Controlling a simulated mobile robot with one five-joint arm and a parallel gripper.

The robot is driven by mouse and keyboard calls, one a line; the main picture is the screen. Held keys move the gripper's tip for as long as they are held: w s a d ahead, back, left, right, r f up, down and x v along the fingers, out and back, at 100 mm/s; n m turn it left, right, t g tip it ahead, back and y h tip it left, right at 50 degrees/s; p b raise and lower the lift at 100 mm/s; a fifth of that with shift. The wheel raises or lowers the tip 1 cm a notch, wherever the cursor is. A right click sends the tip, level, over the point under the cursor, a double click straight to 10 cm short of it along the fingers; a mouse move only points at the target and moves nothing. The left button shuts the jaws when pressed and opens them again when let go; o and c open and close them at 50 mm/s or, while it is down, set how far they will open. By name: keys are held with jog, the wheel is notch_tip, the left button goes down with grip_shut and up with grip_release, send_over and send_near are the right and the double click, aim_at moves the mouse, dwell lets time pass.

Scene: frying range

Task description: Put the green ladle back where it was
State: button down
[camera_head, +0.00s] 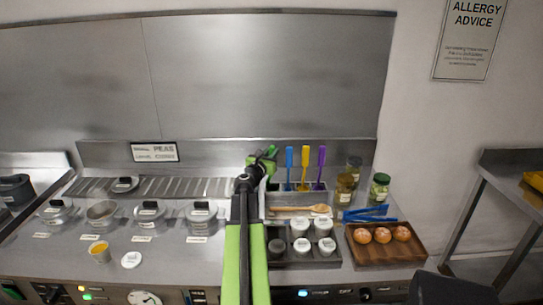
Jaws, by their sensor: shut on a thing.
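My gripper (254,168) is shut on the green ladle (270,153), at the left end of the utensil holder (318,186). Only part of the ladle shows; the gripper and arm hide the rest. I cannot tell whether it touches the holder. A blue utensil (289,160), a yellow utensil (305,158) and a purple utensil (321,160) stand upright in the holder, just right of the ladle.
A wooden spoon (303,209) lies in front of the holder, with white-lidded jars (300,228) nearer. Glass jars (380,187), blue tongs (369,214) and a wooden tray (413,250) of round brown items are to the right. Lidded pots (148,212) stand left.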

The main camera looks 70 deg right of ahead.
jog(key=c, duration=1.3)
grip_release()
jog(key=shift+f, duration=0.1)
